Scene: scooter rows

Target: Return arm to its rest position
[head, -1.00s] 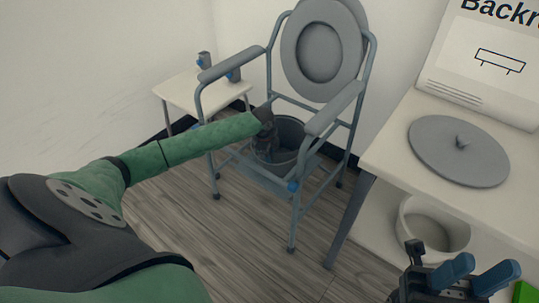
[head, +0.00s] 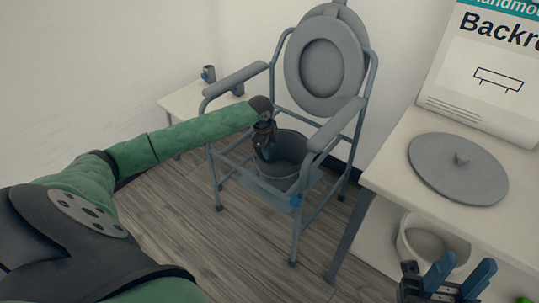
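My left arm reaches in from the left. Its dark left gripper (head: 265,150) points down at the left side of the grey bucket (head: 290,178), between the armrests of the commode chair (head: 325,138). Its fingertips are dark and small, so I cannot tell whether they are open or shut, or whether they touch the bucket. My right gripper (head: 460,275) is at the bottom right, in front of the white table. Its two blue fingers stand apart with nothing seen between them.
The commode chair's grey lid (head: 325,68) is raised. A white table (head: 400,165) at right carries a round grey lid (head: 458,170) and a printed sign (head: 490,80). A pale pot (head: 430,240) stands below. A small white table (head: 190,105) is behind the chair. Wooden floor (head: 240,245) is clear at front.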

